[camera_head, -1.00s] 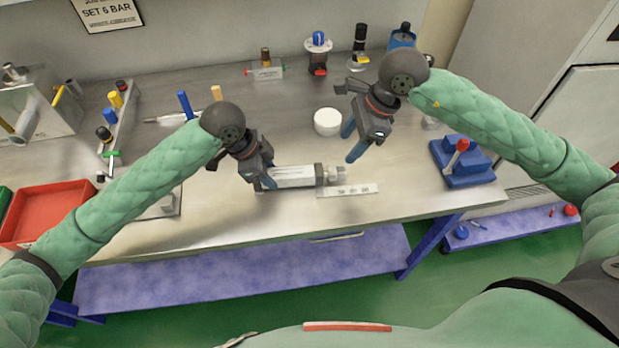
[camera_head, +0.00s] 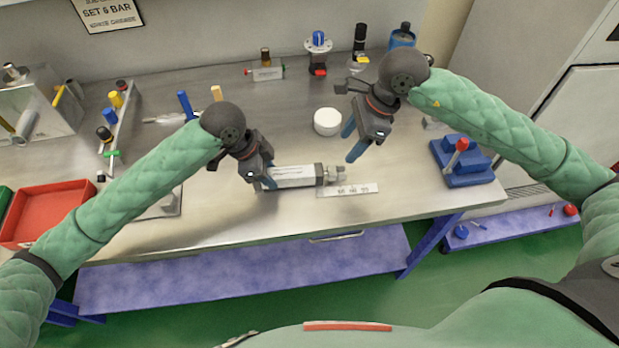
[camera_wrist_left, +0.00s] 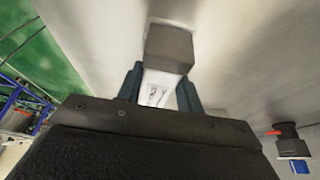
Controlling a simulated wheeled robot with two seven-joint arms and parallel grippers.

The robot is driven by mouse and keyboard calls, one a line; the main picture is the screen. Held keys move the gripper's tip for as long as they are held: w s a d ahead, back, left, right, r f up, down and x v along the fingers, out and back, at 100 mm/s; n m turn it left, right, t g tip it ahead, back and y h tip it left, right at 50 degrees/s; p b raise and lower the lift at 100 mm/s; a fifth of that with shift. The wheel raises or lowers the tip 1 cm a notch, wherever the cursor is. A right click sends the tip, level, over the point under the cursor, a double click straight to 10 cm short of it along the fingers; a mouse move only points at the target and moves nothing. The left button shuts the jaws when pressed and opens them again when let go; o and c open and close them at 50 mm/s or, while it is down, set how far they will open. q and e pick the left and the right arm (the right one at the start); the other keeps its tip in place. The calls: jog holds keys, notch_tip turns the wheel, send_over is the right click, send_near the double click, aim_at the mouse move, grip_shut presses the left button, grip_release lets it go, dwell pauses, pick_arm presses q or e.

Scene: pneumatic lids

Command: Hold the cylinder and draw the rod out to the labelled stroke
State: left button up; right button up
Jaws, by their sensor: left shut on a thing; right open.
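The cylinder (camera_head: 292,176) lies on the steel bench with its rod end (camera_head: 333,174) pointing right. A white label strip with marks (camera_head: 348,190) lies in front of the rod end. My left gripper (camera_head: 264,181) is shut on the cylinder near its left end. The left wrist view shows the cylinder's white body (camera_wrist_left: 158,88) between the two blue fingers, with its dark end block beyond them. My right gripper (camera_head: 353,142) is open and empty, above and behind the rod end, apart from it. How far the rod stands out is too small to tell.
A white round pot (camera_head: 327,122) stands behind the cylinder. A blue block with a red-topped lever (camera_head: 466,165) is at the right. A red tray (camera_head: 45,214) is at the left. Several fittings line the back. The bench front edge is close.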

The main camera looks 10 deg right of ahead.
aim_at(334, 170)
pick_arm(q)
jog(key=shift+s+f, duration=0.1)
jog(key=shift+f, duration=0.1)
pick_arm(e)
jog(key=shift+c, duration=0.4)
jog(key=shift+d+x, duration=0.2)
jog(key=shift+x, duration=2.35)
jog(key=shift+d+x, duration=0.2)
jog(key=shift+x, duration=2.35)
jog(key=shift+f, duration=0.15)
jog(key=c, duration=1.1)
